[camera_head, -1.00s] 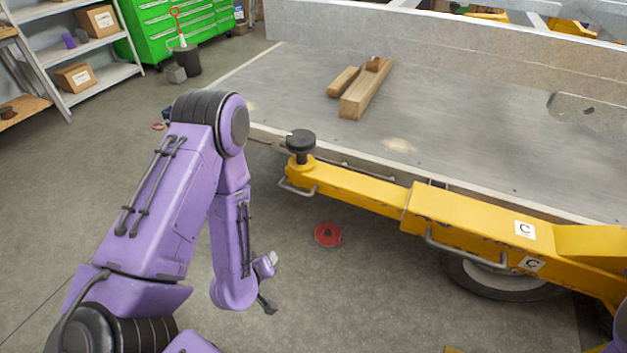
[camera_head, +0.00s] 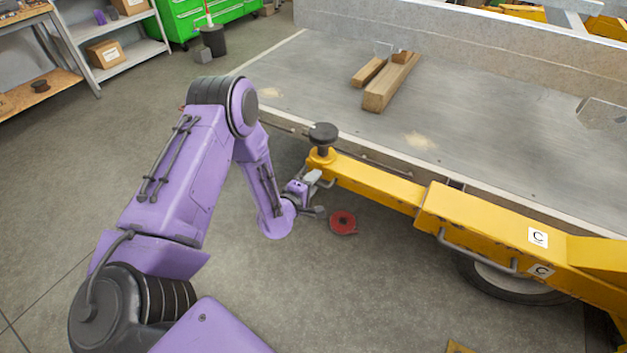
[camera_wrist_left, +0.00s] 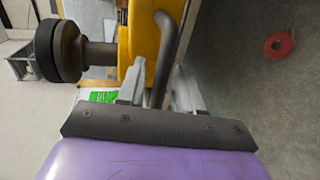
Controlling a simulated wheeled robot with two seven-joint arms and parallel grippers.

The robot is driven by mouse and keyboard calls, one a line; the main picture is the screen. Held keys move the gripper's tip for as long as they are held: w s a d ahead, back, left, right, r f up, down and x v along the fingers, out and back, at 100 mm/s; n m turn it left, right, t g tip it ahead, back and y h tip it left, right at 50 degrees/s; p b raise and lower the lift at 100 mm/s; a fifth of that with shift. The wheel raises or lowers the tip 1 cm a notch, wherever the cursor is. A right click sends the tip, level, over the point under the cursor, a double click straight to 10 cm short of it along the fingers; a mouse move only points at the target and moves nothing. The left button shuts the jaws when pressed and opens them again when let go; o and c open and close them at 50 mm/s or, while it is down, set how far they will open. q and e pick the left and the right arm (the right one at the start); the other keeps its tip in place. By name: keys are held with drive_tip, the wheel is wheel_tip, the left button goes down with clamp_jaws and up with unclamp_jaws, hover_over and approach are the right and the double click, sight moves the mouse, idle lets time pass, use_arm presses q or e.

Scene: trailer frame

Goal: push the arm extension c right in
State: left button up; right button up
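The arm extension c (camera_head: 375,184) is the thinner yellow beam, sticking out of the thicker yellow sleeve (camera_head: 480,222) marked C. A round black pad (camera_head: 323,134) on a post stands at its outer end; the pad (camera_wrist_left: 58,50) also shows in the left wrist view. A grey bar handle (camera_wrist_left: 168,45) is fixed at that end. My left gripper (camera_head: 318,192) is at this end, low beside the handle. In the left wrist view its fingers (camera_wrist_left: 158,90) stand apart, with the handle bar between them and gaps visible. My right gripper is out of view.
The grey trailer deck (camera_head: 470,120) lies behind the beam, with wooden blocks (camera_head: 390,82) on it. A red disc (camera_head: 343,222) lies on the floor below the beam. A wheel (camera_head: 510,280) is under the sleeve. Open floor lies in front.

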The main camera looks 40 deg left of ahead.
use_arm(q)
clamp_jaws()
